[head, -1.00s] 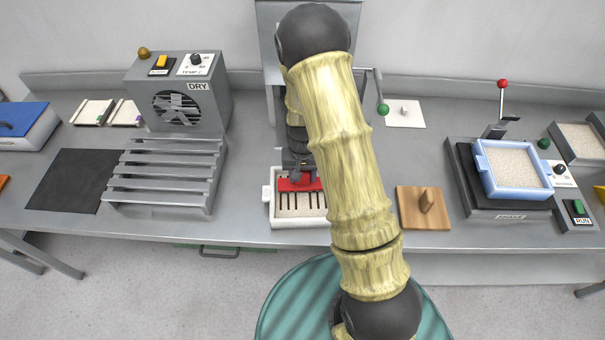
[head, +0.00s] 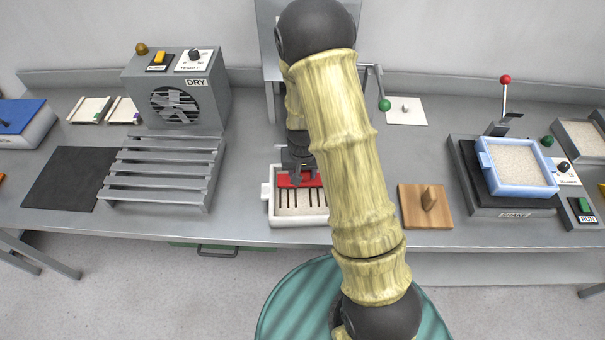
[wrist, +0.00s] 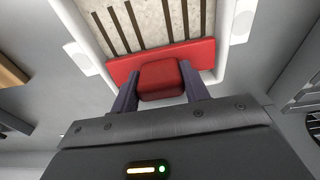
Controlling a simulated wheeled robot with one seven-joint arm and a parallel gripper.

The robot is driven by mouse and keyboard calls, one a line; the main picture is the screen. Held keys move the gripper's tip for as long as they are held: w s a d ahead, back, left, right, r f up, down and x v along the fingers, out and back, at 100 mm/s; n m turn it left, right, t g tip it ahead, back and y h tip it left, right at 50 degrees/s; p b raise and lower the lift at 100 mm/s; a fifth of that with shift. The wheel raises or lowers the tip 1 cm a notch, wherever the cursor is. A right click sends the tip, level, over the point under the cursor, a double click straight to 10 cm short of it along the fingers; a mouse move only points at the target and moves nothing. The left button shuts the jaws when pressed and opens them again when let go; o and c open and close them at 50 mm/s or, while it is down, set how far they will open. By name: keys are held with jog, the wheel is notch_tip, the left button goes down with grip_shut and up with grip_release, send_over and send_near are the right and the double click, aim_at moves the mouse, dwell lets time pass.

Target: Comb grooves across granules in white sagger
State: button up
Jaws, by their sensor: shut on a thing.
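The white sagger (head: 284,221) stands on the bench in the middle of the head view, filled with pale granules (head: 300,211). Several dark parallel grooves run across the granules, and they also show in the wrist view (wrist: 148,20). My gripper (head: 297,172) is shut on the red block-shaped handle (wrist: 159,80) of a red comb (wrist: 120,68). The comb lies across the sagger at its far end in the head view, at the ends of the grooves. Its lower edge is hidden, so I cannot tell how deep it sits. My arm covers the sagger's right side in part.
A wooden block with a handle (head: 425,207) lies right of the sagger. A blue sagger (head: 515,170) sits on the shaker at right. A slatted rack (head: 165,172) and the DRY fan box (head: 180,90) stand at left. The bench between rack and sagger is clear.

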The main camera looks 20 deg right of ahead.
jog(key=shift+r+t+b, duration=0.1)
jog(key=shift+t+b, duration=0.5)
jog(key=shift+b, duration=0.25)
jog(key=shift+s, duration=0.1)
jog(key=shift+s+a+f+b, duration=0.2)
jog(key=shift+s+b, duration=0.1)
jog(key=shift+s, duration=0.3)
jog(key=shift+w, duration=0.1)
jog(key=shift+w+d, duration=0.15)
jog(key=shift+w, duration=0.15)
jog(key=shift+w+d+r+p, duration=0.15)
jog(key=shift+w+p, duration=0.25)
jog(key=shift+w, duration=0.4)
